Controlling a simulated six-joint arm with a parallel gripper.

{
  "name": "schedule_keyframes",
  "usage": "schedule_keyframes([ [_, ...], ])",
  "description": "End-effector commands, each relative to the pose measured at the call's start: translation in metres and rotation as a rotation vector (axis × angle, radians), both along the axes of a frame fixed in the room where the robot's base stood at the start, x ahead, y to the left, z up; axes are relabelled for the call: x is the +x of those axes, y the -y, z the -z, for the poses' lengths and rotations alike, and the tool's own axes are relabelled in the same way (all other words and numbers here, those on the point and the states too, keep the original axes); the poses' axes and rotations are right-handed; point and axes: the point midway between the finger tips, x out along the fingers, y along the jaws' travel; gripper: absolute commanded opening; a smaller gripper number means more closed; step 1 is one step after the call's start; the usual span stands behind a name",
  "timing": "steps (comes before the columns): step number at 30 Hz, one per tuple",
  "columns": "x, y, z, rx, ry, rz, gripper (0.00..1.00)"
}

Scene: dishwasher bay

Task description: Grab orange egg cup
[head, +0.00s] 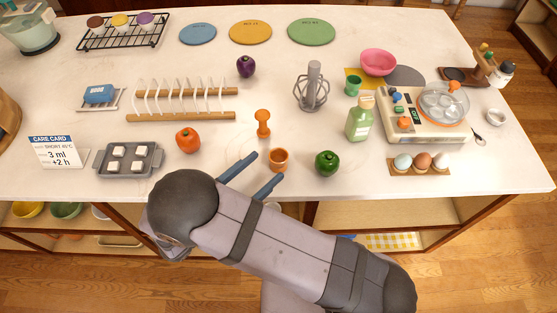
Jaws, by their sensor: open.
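The orange egg cup (279,161) stands upright near the front edge of the white counter, with its dark hollow facing up. My gripper (269,166) reaches over the front edge from below, its two blue-grey fingers spread apart. The egg cup is just beyond the fingertips, roughly in line with the gap between them. I cannot tell whether a finger touches it. The gripper's height above the counter is hard to judge from this view. Nothing is held.
An orange peg-shaped item (263,123) stands just behind the cup. A green pepper (327,163) is to its right, an orange-red tomato-like item (188,140) to its left. A plate rack (182,116), a whisk (312,88) and a green bottle (359,120) stand farther back.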

Motion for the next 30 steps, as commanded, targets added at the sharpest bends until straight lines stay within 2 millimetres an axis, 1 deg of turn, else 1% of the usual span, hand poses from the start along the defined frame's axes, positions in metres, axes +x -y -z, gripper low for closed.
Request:
schedule_keyframes([
  [8,0.007,0.008,-0.002,-0.001,-0.001,0.003,0.6],
  [16,0.032,0.034,-0.003,-0.001,-0.002,0.006,0.6],
  [20,0.041,0.043,-0.002,0.0,-0.001,0.005,0.6],
  [24,0.045,0.046,-0.001,0.001,-0.001,0.002,0.6],
  [30,0.046,0.046,0.0,0.001,-0.001,0.002,0.6],
])
